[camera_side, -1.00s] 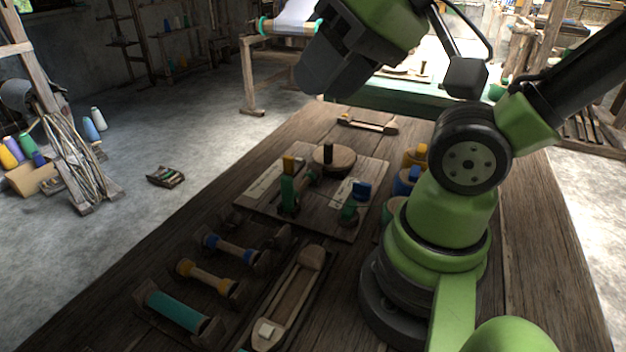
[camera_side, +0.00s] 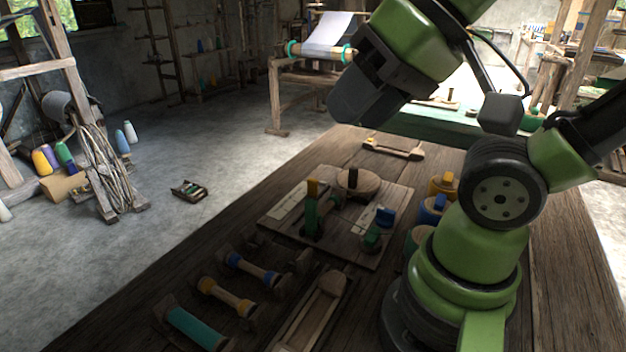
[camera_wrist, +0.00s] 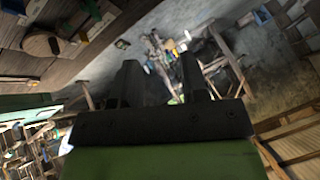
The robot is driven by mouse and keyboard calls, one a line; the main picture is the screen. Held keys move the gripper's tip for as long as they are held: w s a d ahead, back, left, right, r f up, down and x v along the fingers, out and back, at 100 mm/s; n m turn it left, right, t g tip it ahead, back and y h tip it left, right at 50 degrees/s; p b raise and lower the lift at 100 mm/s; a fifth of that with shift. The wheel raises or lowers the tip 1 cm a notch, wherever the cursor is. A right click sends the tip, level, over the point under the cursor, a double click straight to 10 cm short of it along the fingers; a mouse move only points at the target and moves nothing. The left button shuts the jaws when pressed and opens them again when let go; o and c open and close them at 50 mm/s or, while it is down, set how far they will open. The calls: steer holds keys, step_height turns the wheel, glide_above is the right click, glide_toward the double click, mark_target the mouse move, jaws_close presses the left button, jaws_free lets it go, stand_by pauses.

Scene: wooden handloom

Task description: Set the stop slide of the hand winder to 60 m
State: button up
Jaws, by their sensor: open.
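The hand winder seems to be the wooden board (camera_side: 340,252) on the bench. It bears a green upright with a yellow top (camera_side: 312,188), a round wooden disc (camera_side: 357,184) with a dark peg, and a blue-topped green part (camera_side: 384,216). Pale strips lie at its left and right; their marks are too small to read. I cannot tell which part is the stop slide. My gripper (camera_side: 350,105) is raised above and beyond the board, touching nothing. In the wrist view my gripper (camera_wrist: 160,75) is open and empty, and the disc (camera_wrist: 40,44) shows at upper left.
Blue (camera_side: 250,268) and yellow (camera_side: 226,296) bobbins and a teal roll (camera_side: 193,328) lie at the front left. A wooden shuttle-like tray (camera_side: 318,305) lies beside them. Yellow and blue pots (camera_side: 432,208) stand between the board and my base.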

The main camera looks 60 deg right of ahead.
steer(key=n+g+h, duration=0.2)
steer(key=n+g, duration=0.2)
steer(key=g, duration=0.3)
glide_above(312, 180)
step_height(312, 180, down, 20)
steer(key=shift+d+r, duration=0.1)
steer(key=shift+r, duration=0.05)
steer(key=shift+d+f, duration=0.1)
steer(key=shift+f, duration=0.6)
step_height(312, 180, down, 9)
steer(key=shift+r, duration=0.1)
jaws_close()
